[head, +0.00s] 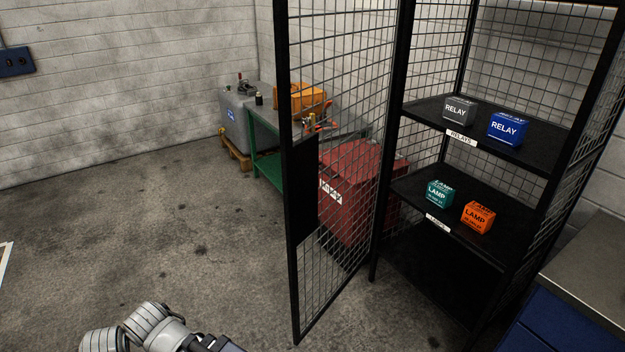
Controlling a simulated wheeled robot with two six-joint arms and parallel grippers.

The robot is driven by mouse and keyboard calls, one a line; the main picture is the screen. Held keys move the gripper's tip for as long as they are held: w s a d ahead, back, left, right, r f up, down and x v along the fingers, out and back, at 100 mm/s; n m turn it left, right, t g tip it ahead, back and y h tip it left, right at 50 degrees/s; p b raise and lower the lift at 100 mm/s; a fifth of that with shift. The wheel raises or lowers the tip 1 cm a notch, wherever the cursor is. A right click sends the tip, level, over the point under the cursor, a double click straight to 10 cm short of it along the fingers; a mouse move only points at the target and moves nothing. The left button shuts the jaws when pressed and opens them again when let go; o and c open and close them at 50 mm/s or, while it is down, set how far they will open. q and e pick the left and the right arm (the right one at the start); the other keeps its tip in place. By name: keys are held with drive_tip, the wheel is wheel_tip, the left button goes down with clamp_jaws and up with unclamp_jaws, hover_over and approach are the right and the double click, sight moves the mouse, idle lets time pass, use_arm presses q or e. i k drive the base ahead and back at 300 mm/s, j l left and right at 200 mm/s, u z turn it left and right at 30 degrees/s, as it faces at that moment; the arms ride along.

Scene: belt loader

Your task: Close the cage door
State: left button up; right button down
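The cage door (306,190) is a black-framed wire mesh panel with a solid dark plate on its free edge. It stands open, swung out toward me from the left post of the cage (392,140). The cage front is uncovered. Inside, a grey relay box (459,110) and a blue relay box (508,128) sit on the upper shelf. A teal lamp box (439,194) and an orange lamp box (477,217) sit on the shelf below. Part of my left arm shows at the bottom left, apart from the door. Neither gripper's fingers are visible.
A red bin (352,185) stands behind the door mesh. A green bench (268,165) with an orange case (300,99) and a grey tank (243,125) are at the back. A blue cabinet with a grey top (595,265) is at right. The floor left of the door is clear.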

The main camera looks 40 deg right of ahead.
sight(299, 158)
drive_tip(key=i+j, duration=0.1)
drive_tip(key=i, duration=2.6)
drive_tip(key=l+z, duration=0.1)
drive_tip(key=z, duration=3.2)
drive_tip(key=l, duration=0.25)
